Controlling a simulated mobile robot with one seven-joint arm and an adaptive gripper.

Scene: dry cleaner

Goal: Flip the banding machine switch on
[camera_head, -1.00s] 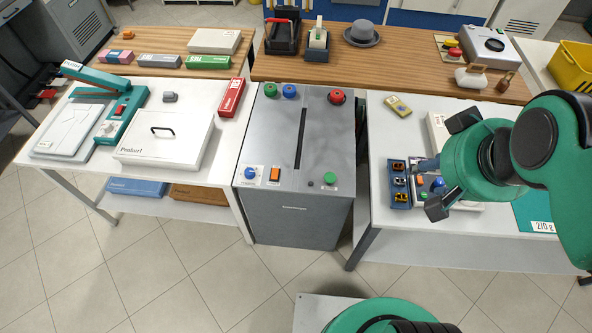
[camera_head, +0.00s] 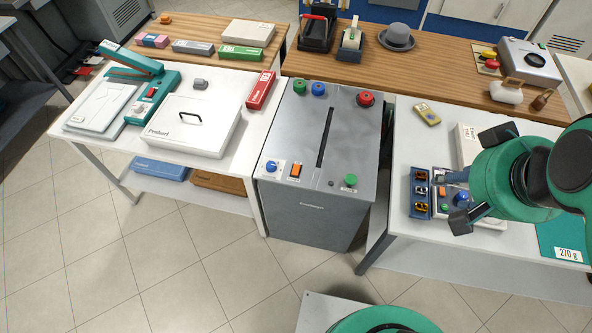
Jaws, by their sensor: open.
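The grey banding machine (camera_head: 300,211) stands between the two white tables. Its sloping top has a long dark slot, green and blue knobs at the back left and a red button at the back right. An orange rocker switch (camera_head: 295,170) sits at the front left beside a blue knob (camera_head: 271,167); whether it is on or off is too small to tell. A green button (camera_head: 350,180) is at the front right. My gripper (camera_head: 478,178) is open and empty over the right table, well to the right of the machine, above a small control panel with coloured knobs.
The right table (camera_head: 425,246) holds a blue block of small switches (camera_head: 420,193), a yellow meter (camera_head: 427,114) and a teal mat. The left table has a teal press (camera_head: 140,92) and a white lidded box (camera_head: 190,128). The floor before the machine is clear.

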